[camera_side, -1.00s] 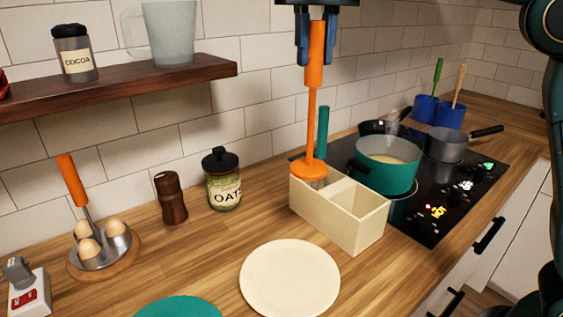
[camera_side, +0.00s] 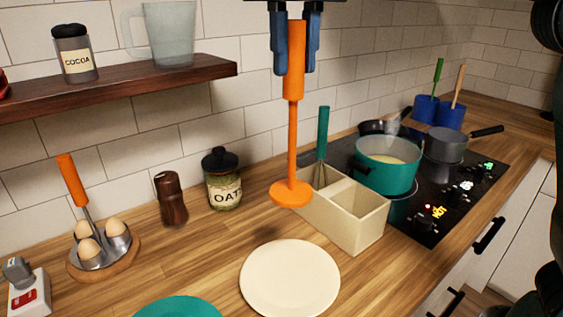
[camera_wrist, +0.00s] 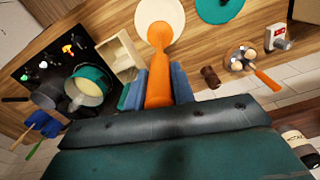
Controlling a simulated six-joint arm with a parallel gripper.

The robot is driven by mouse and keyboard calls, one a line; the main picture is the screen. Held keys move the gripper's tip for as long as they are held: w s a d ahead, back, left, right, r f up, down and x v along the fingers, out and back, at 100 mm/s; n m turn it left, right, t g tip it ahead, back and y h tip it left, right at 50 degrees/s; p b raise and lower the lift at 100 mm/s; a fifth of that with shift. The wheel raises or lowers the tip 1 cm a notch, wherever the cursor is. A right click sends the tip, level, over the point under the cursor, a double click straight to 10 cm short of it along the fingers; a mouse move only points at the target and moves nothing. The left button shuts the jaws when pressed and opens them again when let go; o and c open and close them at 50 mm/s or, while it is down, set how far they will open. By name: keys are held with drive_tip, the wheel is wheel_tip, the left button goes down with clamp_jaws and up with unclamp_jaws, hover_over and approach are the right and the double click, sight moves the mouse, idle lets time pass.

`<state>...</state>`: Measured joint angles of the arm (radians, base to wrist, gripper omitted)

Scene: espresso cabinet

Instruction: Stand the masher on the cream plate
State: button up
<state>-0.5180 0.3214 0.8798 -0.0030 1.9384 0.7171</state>
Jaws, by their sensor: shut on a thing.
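The orange masher (camera_side: 293,130) hangs upright with its round foot down, in the air in front of the cream utensil box's left end. My gripper (camera_side: 294,62) is shut on the upper handle of the masher. The cream plate (camera_side: 289,278) lies empty on the counter, lower than the masher's foot and nearer the camera. In the wrist view my gripper (camera_wrist: 159,88) holds the masher (camera_wrist: 158,60), its foot overlapping the edge of the cream plate (camera_wrist: 165,12).
The cream utensil box (camera_side: 362,228) holds a teal-handled whisk (camera_side: 322,135). A teal plate (camera_side: 178,308) lies left of the cream plate. The oat jar (camera_side: 223,180), pepper mill (camera_side: 171,200) and egg holder (camera_side: 103,248) stand left. A teal pot (camera_side: 388,165) sits on the stove.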

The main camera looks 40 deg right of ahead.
sight(292, 189)
drive_tip(key=shift+f, duration=9.6)
drive_tip(key=o, duration=1)
wheel_tip(292, 189, up, 12)
drive_tip(key=shift+r, duration=0.15)
drive_tip(key=shift+d, duration=0.1)
